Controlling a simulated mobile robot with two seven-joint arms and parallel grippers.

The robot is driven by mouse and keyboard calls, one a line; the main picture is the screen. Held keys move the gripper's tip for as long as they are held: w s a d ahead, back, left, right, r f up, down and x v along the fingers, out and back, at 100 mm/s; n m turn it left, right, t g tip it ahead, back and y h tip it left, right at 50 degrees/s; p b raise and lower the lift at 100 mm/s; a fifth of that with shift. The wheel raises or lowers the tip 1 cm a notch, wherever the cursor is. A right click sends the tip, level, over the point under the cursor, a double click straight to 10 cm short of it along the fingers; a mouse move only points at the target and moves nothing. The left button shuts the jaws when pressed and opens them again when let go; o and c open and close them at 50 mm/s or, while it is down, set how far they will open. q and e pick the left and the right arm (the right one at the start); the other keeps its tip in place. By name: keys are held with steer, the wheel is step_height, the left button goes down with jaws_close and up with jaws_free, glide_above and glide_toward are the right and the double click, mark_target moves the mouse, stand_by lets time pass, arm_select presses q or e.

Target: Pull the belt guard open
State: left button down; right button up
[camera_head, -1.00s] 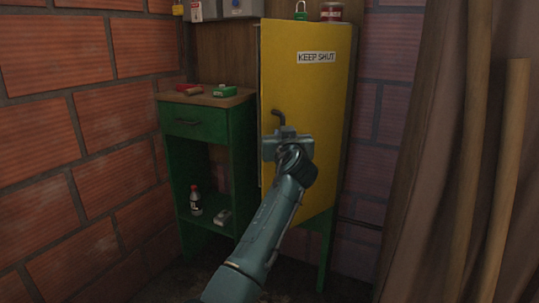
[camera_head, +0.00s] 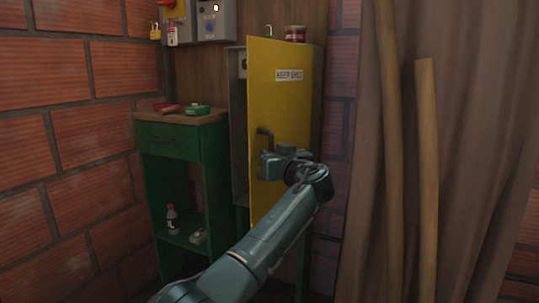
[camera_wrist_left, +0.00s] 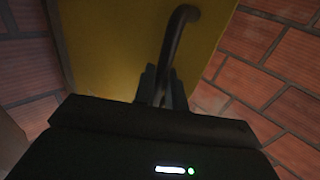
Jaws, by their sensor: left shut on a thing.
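The belt guard (camera_head: 294,108) is a yellow door with a "KEEP SHUT" label (camera_head: 289,75). It stands ajar, with a gap along its left edge where the grey cabinet (camera_head: 238,130) inside shows. A dark bent handle (camera_head: 265,137) sits at its left side; in the left wrist view the handle (camera_wrist_left: 178,40) runs down between the fingers. My left gripper (camera_head: 268,160) is shut on the lower part of the handle; its fingertips show in the left wrist view (camera_wrist_left: 162,85). My right gripper is not in view.
A green cabinet (camera_head: 205,165) with a drawer and open shelf stands close on the left, holding a bottle (camera_head: 172,219) and small items. A red tin (camera_head: 295,33) and a padlock stand on top. Wooden poles (camera_head: 427,180) and a brown curtain (camera_head: 480,130) are at right.

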arm_select(q)
steer(key=shift+d+r, duration=0.25)
steer(key=shift+r, duration=0.05)
steer(key=c, duration=1.9)
jaws_free()
steer(key=o, duration=0.3)
steer(key=shift+f, duration=0.1)
steer(key=shift+o, duration=0.2)
steer(key=shift+f, duration=0.1)
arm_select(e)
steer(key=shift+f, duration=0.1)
